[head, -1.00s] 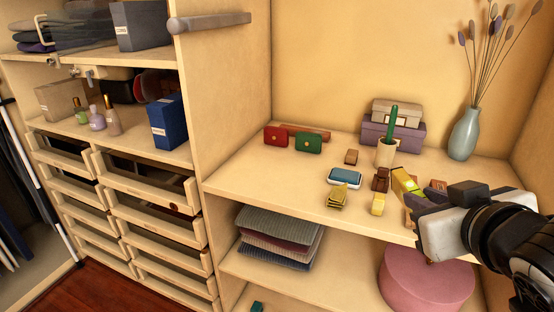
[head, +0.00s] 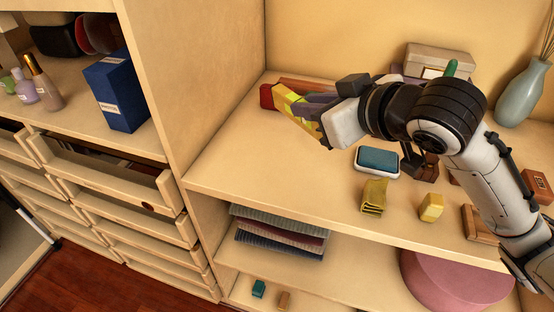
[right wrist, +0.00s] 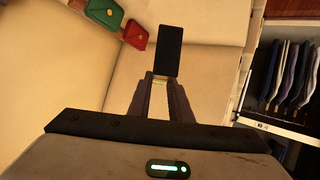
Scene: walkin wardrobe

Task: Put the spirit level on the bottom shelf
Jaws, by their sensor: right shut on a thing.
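The spirit level, a yellow-green bar (head: 287,97), is in my right gripper (head: 305,108), held above the left part of the upper shelf board (head: 232,165). The fingers and the pale gripper body hide part of it. In the right wrist view my right gripper (right wrist: 164,95) is shut, with a dark block and a thin yellow edge beyond the fingertips. The bottom shelf (head: 312,301) shows low in the head view, below the shelf with folded clothes, with a teal item (head: 258,288) and a small brown item (head: 284,299) on it. My left gripper is not in view.
On the upper board are a blue-topped case (head: 377,160), a yellow-green folded item (head: 374,196), a yellow block (head: 431,207) and a vase (head: 524,92). Folded clothes (head: 280,232) and a pink pouf (head: 455,280) occupy the shelf below. Drawers (head: 110,185) stand left.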

